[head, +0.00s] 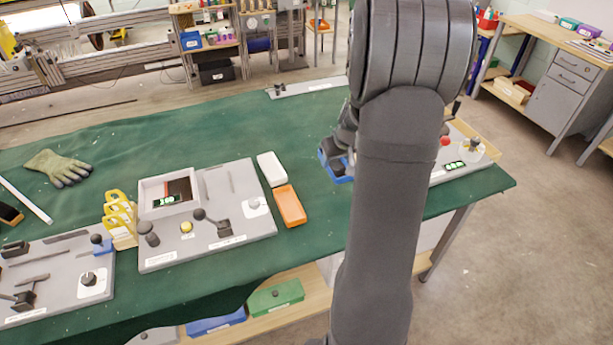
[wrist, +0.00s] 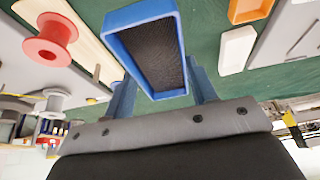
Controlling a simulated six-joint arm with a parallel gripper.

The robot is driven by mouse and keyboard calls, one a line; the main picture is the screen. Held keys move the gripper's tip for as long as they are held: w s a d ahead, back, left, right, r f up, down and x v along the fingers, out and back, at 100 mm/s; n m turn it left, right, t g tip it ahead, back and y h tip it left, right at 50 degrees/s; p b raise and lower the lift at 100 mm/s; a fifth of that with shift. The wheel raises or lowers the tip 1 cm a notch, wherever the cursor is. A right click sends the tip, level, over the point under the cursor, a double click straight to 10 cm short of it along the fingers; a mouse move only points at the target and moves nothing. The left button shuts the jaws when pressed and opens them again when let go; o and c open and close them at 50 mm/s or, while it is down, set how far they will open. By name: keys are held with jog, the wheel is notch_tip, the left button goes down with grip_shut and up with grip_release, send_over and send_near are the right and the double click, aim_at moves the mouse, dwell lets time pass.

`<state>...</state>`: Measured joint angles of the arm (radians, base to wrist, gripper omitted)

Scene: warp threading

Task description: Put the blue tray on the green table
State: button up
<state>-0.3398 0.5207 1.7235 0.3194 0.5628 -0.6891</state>
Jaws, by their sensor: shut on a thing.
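The blue tray (wrist: 143,14) has a dark inside, and my gripper (wrist: 163,90) is shut on it, with one blue-grey finger at each side of its near end in the wrist view. In the head view a blue part of the tray (head: 343,179) shows at the left of my arm; my gripper (head: 340,150) and arm hide the rest. The green table (head: 330,220) lies under the tray. I cannot tell whether the tray touches the cloth.
A white tray (head: 271,169) and an orange tray (head: 290,206) lie left of the blue tray. A grey panel with controls (head: 215,235) stands further left. A board with a red spool (wrist: 52,40) is on the other side. Green cloth is free around the blue tray.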

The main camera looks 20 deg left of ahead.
jog(key=a+f, duration=0.1)
jog(key=a, duration=0.2)
jog(key=a+f, duration=0.2)
jog(key=a, duration=0.1)
jog(key=a+f, duration=0.2)
jog(key=a, duration=0.1)
jog(key=shift+w+f, duration=0.1)
jog(key=shift+f, duration=0.1)
jog(key=shift+a+f, duration=0.1)
jog(key=shift+f, duration=1.9)
jog(key=shift+f, duration=0.2)
jog(key=o, duration=1.2)
jog(key=shift+o, duration=0.2)
jog(key=v, duration=1.2)
jog(key=shift+r, duration=0.2)
